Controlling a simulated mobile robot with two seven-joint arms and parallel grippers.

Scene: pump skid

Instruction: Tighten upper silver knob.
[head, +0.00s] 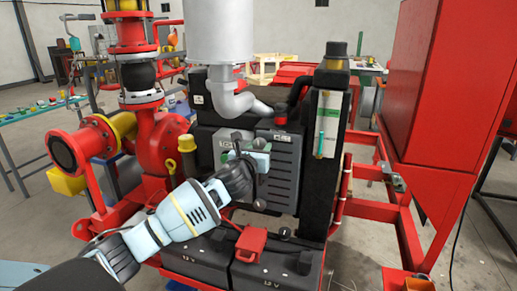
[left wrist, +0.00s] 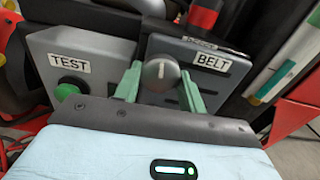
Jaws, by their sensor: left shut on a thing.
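The silver knob (left wrist: 160,75) sits on a grey panel beside the BELT label (left wrist: 212,60) in the left wrist view. It is round, with a pointer mark on its face. My left gripper (left wrist: 160,88) has its two green fingers on either side of the knob and is shut on it. In the head view the left gripper (head: 258,160) is at the front of the dark engine panel (head: 283,170), and its body hides the knob there. My right gripper is in neither view.
A green button (left wrist: 66,91) under a TEST label (left wrist: 69,60) is left of the knob. A red box (head: 250,243) sits on black batteries (head: 200,258) below. Red pump pipes (head: 160,140) stand left, and a tall red cabinet (head: 435,80) stands right.

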